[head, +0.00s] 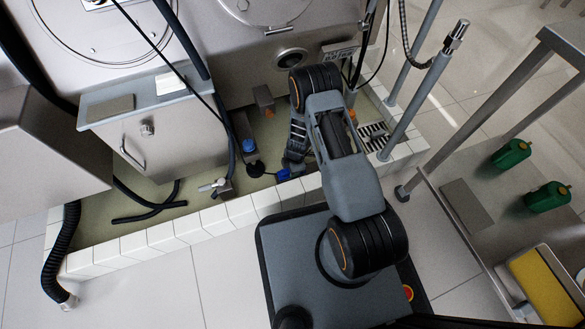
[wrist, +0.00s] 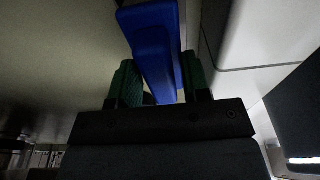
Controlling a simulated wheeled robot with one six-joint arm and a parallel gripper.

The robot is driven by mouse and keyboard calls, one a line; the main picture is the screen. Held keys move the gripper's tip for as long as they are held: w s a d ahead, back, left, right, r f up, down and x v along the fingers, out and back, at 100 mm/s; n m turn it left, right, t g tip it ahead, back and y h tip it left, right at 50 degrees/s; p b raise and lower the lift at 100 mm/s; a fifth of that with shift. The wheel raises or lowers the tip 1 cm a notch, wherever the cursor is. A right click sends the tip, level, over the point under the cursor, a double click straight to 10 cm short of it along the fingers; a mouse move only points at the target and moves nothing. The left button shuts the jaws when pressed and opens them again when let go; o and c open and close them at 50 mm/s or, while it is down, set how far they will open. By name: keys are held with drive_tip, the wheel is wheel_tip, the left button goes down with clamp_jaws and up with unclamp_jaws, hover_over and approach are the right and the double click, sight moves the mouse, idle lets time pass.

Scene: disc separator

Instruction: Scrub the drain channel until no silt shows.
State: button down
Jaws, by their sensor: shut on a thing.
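My gripper (wrist: 154,85) is shut on a blue tool (wrist: 154,45), with its green finger pads on either side of the handle. The tool's working end and any bristles cannot be made out. In the head view, a bit of blue (head: 283,175) shows at the end of my arm, low by the inner side of the white-tiled curb; my arm hides most of the gripper. The greenish sunken floor (head: 100,215) inside the curb runs under the machine, with a slotted grate (head: 373,136) at its right end. I cannot tell silt from the floor's colour.
A steel box (head: 155,125) and black hoses (head: 150,215) stand over the sunken floor. A blue-topped fitting (head: 249,146) is left of my arm. Steel posts (head: 425,85) rise at right. A bench holds green bottles (head: 511,154) and a yellow-filled tray (head: 545,288).

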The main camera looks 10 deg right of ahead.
drive_tip(key=shift+w+d, duration=0.25)
drive_tip(key=shift+d, duration=1.5)
drive_tip(key=shift+w+d, duration=0.2)
drive_tip(key=shift+d, duration=1.55)
drive_tip(key=shift+w+d+f, duration=0.1)
drive_tip(key=shift+w+d, duration=0.1)
drive_tip(key=shift+d, duration=1.55)
drive_tip(key=shift+w+d+f, duration=0.1)
drive_tip(key=shift+w+d, duration=0.05)
drive_tip(key=shift+d, duration=1.55)
drive_tip(key=shift+s, duration=0.1)
wheel_tip(320, 180, up, 7)
drive_tip(key=p, duration=0.3)
drive_tip(key=shift+p, duration=0.35)
drive_tip(key=shift+a+r, duration=0.1)
